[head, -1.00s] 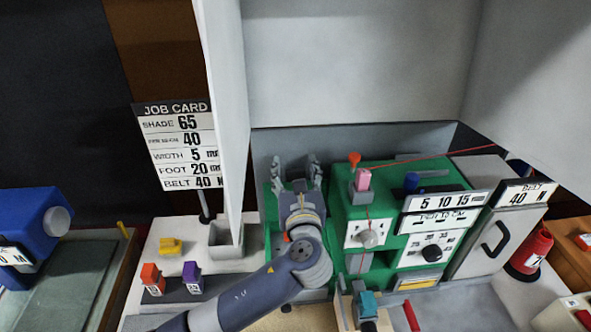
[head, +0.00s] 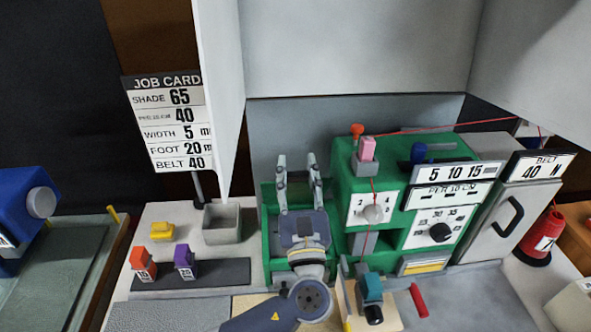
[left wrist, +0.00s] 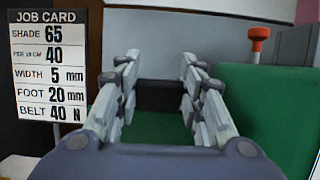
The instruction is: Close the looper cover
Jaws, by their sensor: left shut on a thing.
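The green binding machine (head: 342,182) stands at the centre, with an open-topped green bay on its left side. My left gripper (head: 298,160) is over this bay, pointing away from me. In the left wrist view, its two fingers (left wrist: 158,60) stand apart on either side of a dark block (left wrist: 160,95). A green plate (left wrist: 160,126) lies below and between them. I take the block and plate as the looper cover; the contact at the fingertips is hard to see. The gripper hides much of the bay. My right gripper is not in view.
A white panel (head: 222,90) rises close by.

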